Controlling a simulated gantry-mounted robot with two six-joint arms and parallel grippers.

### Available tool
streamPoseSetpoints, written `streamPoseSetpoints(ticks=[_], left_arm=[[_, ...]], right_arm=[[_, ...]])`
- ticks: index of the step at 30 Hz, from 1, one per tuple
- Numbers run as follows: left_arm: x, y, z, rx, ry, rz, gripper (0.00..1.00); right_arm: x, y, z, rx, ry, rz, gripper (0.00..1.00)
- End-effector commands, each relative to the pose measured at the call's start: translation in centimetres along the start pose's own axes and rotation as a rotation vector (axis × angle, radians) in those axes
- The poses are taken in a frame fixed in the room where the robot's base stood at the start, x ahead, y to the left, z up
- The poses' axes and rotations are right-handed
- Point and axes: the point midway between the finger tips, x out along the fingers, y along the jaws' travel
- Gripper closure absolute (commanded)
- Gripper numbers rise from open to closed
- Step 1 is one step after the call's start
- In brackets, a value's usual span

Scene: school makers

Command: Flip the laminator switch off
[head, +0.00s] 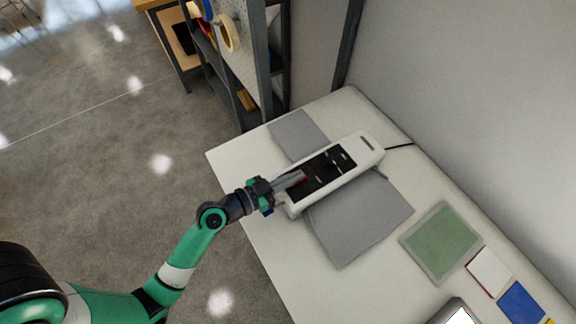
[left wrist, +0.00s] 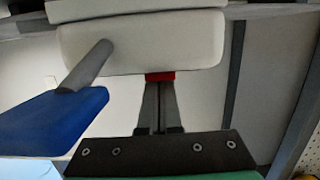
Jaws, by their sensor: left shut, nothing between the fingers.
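The white laminator (head: 368,150) with a black top panel lies across the table, and its white end face (left wrist: 140,45) fills the upper part of the left wrist view. My left gripper (head: 300,177) is shut and empty, its fingers reaching over the near-left end of the laminator. In the wrist view the fingers (left wrist: 160,80) lie together just below the white end. A small red patch (left wrist: 160,76) shows at the fingertips; I cannot tell whether it is the switch or touches them. A blue block on a grey rod (left wrist: 55,122) juts from the laminator's end. My right gripper is not in view.
Grey sheets (head: 360,222) lie on both sides of the laminator. A green mat (head: 442,242), a white card (head: 488,271) and a blue card (head: 521,302) lie to the right on the white table (head: 285,255). Shelving (head: 262,75) stands behind, and a wall rises at right.

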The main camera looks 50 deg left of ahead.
Motion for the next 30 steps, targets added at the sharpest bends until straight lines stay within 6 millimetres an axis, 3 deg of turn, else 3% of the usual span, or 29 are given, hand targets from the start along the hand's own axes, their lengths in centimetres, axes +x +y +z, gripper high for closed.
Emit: streamPoseSetpoints(ticks=[8,17,18,24,30], left_arm=[[-0.1,-0.1,-0.4,0.001,0.001,0.000,1.00],[-0.6,-0.4,-5.5,0.010,0.002,0.008,1.00],[-1.7,-0.5,-4.8,0.007,0.000,0.005,1.00],[-6.5,-0.6,-5.5,0.006,0.000,0.002,1.00],[-9.3,-0.6,-6.1,0.008,0.001,0.005,1.00]], right_arm=[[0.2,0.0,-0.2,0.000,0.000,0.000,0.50],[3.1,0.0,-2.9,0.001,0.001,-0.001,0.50],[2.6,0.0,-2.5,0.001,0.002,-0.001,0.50],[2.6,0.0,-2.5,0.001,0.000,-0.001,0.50],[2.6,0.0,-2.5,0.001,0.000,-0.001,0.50]])
